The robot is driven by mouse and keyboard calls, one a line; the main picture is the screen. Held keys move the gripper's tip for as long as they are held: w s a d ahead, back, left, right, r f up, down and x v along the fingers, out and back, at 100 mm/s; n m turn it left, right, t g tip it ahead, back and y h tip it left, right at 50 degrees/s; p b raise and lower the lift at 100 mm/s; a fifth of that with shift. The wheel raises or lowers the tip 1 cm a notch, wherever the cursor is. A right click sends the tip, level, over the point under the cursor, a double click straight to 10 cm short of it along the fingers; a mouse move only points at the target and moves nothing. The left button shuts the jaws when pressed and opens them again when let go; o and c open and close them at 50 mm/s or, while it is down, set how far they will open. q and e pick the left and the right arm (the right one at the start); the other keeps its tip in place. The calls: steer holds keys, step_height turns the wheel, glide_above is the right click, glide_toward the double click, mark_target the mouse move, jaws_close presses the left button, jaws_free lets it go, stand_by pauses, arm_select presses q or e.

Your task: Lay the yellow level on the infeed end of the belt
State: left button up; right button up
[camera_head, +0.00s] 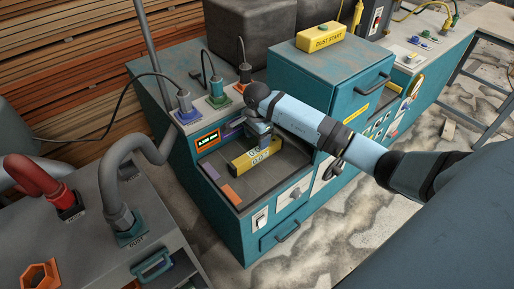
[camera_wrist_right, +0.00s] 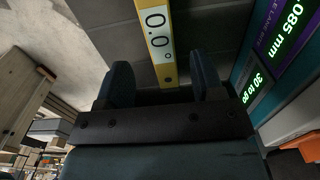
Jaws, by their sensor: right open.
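The yellow level (camera_head: 240,166) lies on the dark belt (camera_head: 262,186) set into the teal machine. It also shows in the wrist view (camera_wrist_right: 153,17), with a white "0.0°" readout. My right gripper (camera_head: 257,142) is at the level, partly hiding its middle in the head view. In the right wrist view my right gripper (camera_wrist_right: 166,82) is open, its two dark fingers apart. The level's near end reaches into the gap between them, with space on both sides. My left gripper is not in view.
A teal cabinet (camera_head: 345,85) with a yellow "DUST START" box (camera_head: 320,37) stands right behind the belt. Hose sockets (camera_head: 187,112) and a small display (camera_head: 208,139) line the back. A grey cart (camera_head: 85,220) stands left.

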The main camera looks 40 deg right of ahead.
mark_target(257, 150)
step_height(257, 150, up, 5)
steer(key=s+a+f+m+y, duration=0.1)
steer(key=s+a+f+y, duration=0.15)
steer(key=a, duration=0.35)
steer(key=s+a+f+m+y, duration=0.1)
steer(key=s+a+y, duration=0.1)
steer(key=a+y, duration=0.25)
steer(key=s+a+f+m+y, duration=0.1)
steer(key=s+a+y, duration=0.2)
steer(key=a, duration=0.4)
steer(key=s+a+r+m+t+y, duration=0.45)
steer(key=a+m+t+y, duration=0.35)
steer(key=m, duration=0.8)
steer(key=s+d+f+m+t+h, duration=0.1)
steer(key=s+f+m+h, duration=0.4)
steer(key=m, duration=0.6)
steer(key=s+d+f+m+t+h, duration=0.1)
steer(key=s+d+f+m+h, duration=0.3)
steer(key=m, duration=0.7)
steer(key=s+d+f+m+t+h, duration=0.1)
steer(key=s+d+f+m+h, duration=0.2)
steer(key=m, duration=0.7)
steer(key=s+f+h, duration=0.2)
steer(key=s+f, duration=0.1)
steer(key=f, duration=0.1)
steer(key=shift+f+m+h, duration=0.3)
steer(key=shift+m, duration=0.1)
